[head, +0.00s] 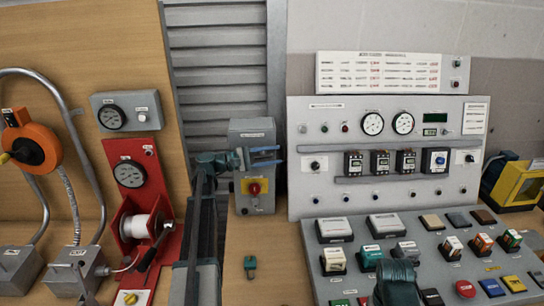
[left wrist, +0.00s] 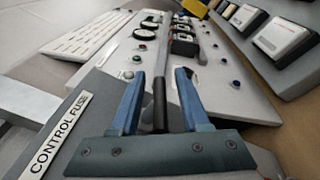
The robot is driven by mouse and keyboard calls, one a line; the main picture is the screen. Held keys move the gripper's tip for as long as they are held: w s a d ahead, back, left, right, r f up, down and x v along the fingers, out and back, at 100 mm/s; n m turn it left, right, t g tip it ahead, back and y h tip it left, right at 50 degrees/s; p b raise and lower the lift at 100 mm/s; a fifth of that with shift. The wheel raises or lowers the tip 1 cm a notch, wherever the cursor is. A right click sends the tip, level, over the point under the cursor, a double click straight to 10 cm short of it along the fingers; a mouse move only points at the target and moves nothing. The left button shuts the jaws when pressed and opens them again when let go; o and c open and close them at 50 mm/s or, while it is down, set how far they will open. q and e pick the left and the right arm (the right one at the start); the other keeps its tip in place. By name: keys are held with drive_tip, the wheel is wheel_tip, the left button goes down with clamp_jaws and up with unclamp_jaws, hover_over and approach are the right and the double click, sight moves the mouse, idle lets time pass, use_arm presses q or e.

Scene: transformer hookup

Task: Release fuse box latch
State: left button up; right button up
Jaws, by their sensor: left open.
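The grey fuse box (head: 241,200) stands upright left of the instrument panel, with a red rotary switch on a yellow plate (head: 255,187). Its label reads "CONTROL FUSE" in the left wrist view (left wrist: 56,138). My left gripper (head: 268,156) is in front of the box's upper part, above the switch. Its blue fingers are apart in the left wrist view (left wrist: 160,80). A dark upright bar (left wrist: 160,104) shows between them with gaps on both sides; I cannot tell if it is the latch. My right arm's dark teal end (head: 398,283) shows at the bottom edge; its jaws cannot be made out.
A sloped console (head: 410,262) with many blocks and buttons fills the lower right, below the gauge panel (head: 345,110). A small green item (head: 250,266) lies on the wooden table. A red reel stand (head: 135,190) is at left. The table around the green item is clear.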

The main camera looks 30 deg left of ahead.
use_arm(q)
drive_tip(key=shift+c, duration=0.2)
clamp_jaws()
drive_tip(key=shift+r+y+p, duration=0.2)
drive_tip(key=shift+y+p, duration=0.1)
drive_tip(key=shift+p, duration=0.6)
drive_tip(key=shift+f+g+p, duration=0.1)
drive_tip(key=shift+g+p, duration=0.25)
drive_tip(key=shift+g, duration=0.05)
drive_tip(key=shift+f+y, duration=0.3)
